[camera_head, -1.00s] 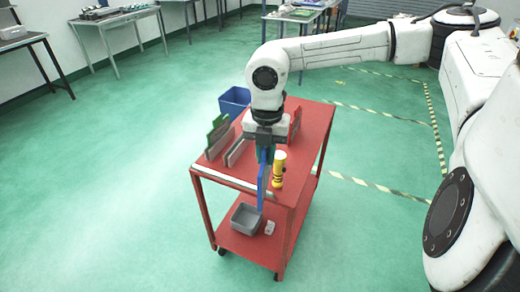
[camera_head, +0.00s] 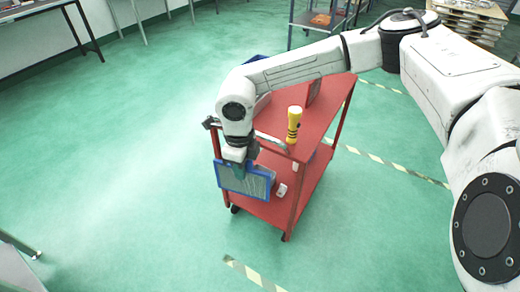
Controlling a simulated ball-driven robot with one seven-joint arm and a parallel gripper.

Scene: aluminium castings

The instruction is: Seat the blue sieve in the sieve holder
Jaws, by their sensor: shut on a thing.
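The blue sieve (camera_head: 229,187) is a flat mesh panel with a blue frame. My gripper (camera_head: 239,163) is shut on its top edge. The sieve hangs with its face towards the camera, in front of the red cart's near left end and below the top shelf's level. It appears clear of the cart, and hides part of the lower shelf. I cannot make out the sieve holder for certain; my arm covers the left part of the cart top.
The red cart (camera_head: 325,112) carries a yellow torch-like object (camera_head: 294,125) upright near its front edge and a brownish-red plate (camera_head: 314,89) farther back. A white item (camera_head: 282,190) lies on the lower shelf. A blue bin is mostly hidden behind my arm. Green floor at left is free.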

